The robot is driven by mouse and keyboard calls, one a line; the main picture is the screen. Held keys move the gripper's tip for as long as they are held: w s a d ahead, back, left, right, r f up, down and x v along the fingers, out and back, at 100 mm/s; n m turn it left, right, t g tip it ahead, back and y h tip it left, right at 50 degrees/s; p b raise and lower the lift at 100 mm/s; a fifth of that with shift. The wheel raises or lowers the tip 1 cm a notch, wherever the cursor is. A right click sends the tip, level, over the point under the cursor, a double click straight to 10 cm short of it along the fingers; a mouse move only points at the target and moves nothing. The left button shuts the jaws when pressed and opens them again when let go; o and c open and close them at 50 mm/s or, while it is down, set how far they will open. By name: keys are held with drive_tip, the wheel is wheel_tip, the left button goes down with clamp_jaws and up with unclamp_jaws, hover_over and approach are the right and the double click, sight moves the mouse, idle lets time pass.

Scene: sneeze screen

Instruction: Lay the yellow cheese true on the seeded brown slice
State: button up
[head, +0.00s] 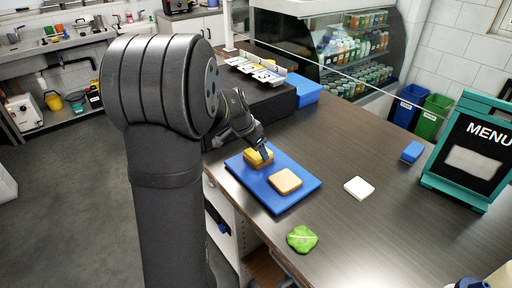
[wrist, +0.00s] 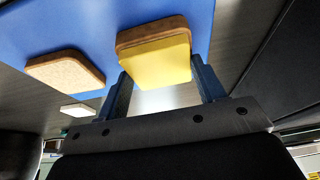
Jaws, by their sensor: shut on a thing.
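The yellow cheese (wrist: 155,62) is a square slab between the two fingers of my gripper (wrist: 165,88) in the wrist view. My gripper is shut on it. The seeded brown slice (wrist: 150,30) lies right against the cheese, which covers most of its face; a brown edge shows along one side. I cannot tell whether they touch. In the head view the cheese (head: 256,155) sits over the brown slice (head: 262,164) on the blue board (head: 272,201), under my gripper (head: 262,150). A second, paler bread slice (head: 285,181) lies beside them on the board.
A white square slice (head: 359,187) and a green lettuce leaf (head: 302,239) lie on the counter. A blue block (head: 412,152) and a menu board (head: 470,150) stand right. A black case (head: 262,98) stands behind the board. A clear screen edge (head: 385,55) crosses behind.

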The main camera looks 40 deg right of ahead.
drive_tip(key=o, duration=1.1)
drive_tip(key=shift+c, duration=0.2)
drive_tip(key=v, duration=1.7)
drive_tip(key=shift+r, duration=0.25)
drive_tip(key=x, duration=1.7)
drive_tip(key=shift+f, duration=0.25)
drive_tip(key=shift+r, duration=0.15)
